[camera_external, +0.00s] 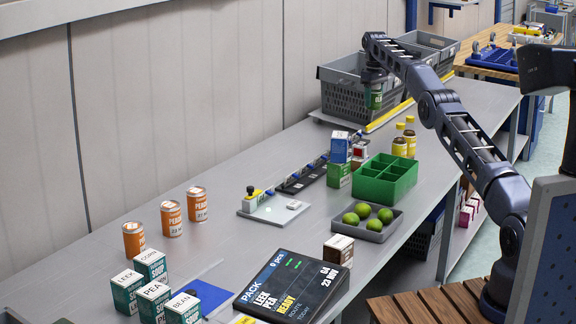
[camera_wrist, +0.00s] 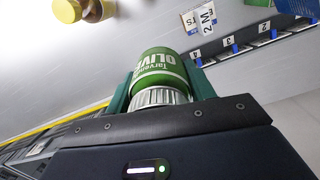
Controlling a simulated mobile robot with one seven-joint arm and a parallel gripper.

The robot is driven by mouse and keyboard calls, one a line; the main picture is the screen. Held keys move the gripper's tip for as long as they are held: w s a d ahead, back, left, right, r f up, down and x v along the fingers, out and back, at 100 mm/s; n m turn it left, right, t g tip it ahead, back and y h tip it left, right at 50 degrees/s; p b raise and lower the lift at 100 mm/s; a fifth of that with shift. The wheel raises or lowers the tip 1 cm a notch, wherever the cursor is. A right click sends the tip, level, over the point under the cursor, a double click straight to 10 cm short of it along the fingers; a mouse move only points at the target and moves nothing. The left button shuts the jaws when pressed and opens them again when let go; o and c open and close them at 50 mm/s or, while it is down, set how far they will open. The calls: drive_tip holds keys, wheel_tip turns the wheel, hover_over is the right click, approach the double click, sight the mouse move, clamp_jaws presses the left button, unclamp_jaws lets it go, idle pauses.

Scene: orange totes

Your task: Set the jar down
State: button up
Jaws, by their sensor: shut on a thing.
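My gripper (camera_external: 373,80) is shut on a green olive jar (camera_external: 374,98) in front of the grey crate at the far end of the table (camera_external: 300,160). In the wrist view the jar (camera_wrist: 160,72) sits between the two teal fingers of my gripper (camera_wrist: 160,88), its silver ribbed lid towards the palm and its "OLIVE" label showing. The jar seems to be held clear of the table, but the gap under it cannot be judged. Its far end is not visible.
Grey crates (camera_external: 345,103) stand behind the jar, with a yellow strip (camera_external: 390,116) beside them. Yellow-capped bottles (camera_external: 400,146), stacked boxes (camera_external: 339,160) and a green divided tray (camera_external: 385,190) stand nearer. Orange cans (camera_external: 171,218) stand at the left.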

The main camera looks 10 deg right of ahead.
drive_tip(key=shift+w+a+f+n, duration=0.15)
drive_tip(key=shift+f+n, duration=0.15)
drive_tip(key=shift+f, duration=0.15)
idle(0.3)
drive_tip(key=shift+w+f, duration=0.15)
drive_tip(key=shift+f, duration=0.4)
wheel_tip(320, 180, down, 18)
idle(0.6)
drive_tip(key=shift+f, duration=0.15)
drive_tip(key=o, duration=1.2)
